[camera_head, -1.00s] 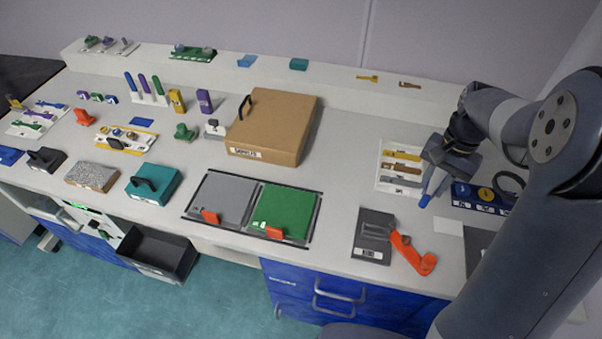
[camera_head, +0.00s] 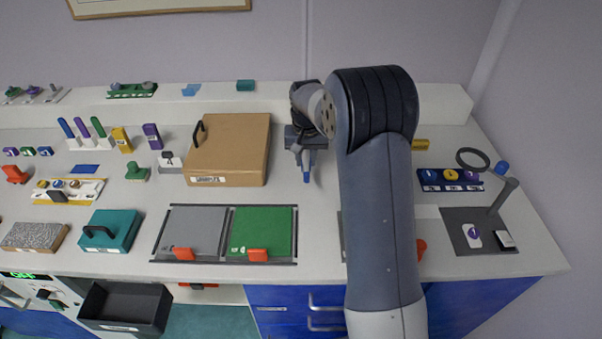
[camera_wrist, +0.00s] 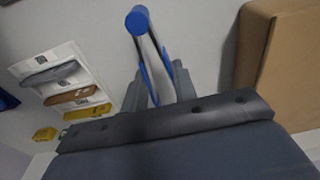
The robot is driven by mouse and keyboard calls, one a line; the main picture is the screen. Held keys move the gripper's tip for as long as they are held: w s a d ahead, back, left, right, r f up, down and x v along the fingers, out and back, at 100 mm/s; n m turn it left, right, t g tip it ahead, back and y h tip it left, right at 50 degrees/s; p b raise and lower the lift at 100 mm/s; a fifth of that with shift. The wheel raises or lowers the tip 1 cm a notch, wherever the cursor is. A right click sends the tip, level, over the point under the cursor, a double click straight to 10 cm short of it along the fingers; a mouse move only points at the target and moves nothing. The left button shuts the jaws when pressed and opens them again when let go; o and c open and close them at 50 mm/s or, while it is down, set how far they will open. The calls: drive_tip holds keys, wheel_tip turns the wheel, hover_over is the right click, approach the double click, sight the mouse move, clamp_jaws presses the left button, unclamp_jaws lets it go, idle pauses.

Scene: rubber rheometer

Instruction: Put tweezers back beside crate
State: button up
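My gripper (camera_head: 304,160) hangs above the bench, just right of the brown crate (camera_head: 232,150), which has a dark handle and a front label. In the wrist view my gripper (camera_wrist: 158,88) is shut on blue-and-grey tweezers (camera_wrist: 138,20), whose two arms form a narrow V between the fingers. The tweezers' blue end (camera_head: 306,177) points down in the head view. The crate also fills the right edge of the wrist view (camera_wrist: 285,70). The gap between tweezers and bench top is hard to judge.
Bare bench lies between the crate and my arm. A grey and green pair of plates (camera_head: 196,232) sits in front. A white holder (camera_wrist: 70,100) with grey, brown and yellow tools shows in the wrist view. A blue rack (camera_head: 450,188) stands at right.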

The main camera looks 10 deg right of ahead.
drive_tip(key=shift+f, duration=2.7)
drive_tip(key=shift+f, duration=0.1)
drive_tip(key=shift+f, duration=0.15)
drive_tip(key=o, duration=0.6)
drive_tip(key=shift+c, duration=0.2)
wheel_tip(320, 180, up, 12)
drive_tip(key=s, duration=0.1)
drive_tip(key=shift+s+r+b, duration=0.15)
drive_tip(key=shift+r+b, duration=0.05)
drive_tip(key=shift+b, duration=0.2)
drive_tip(key=shift+a, duration=0.1)
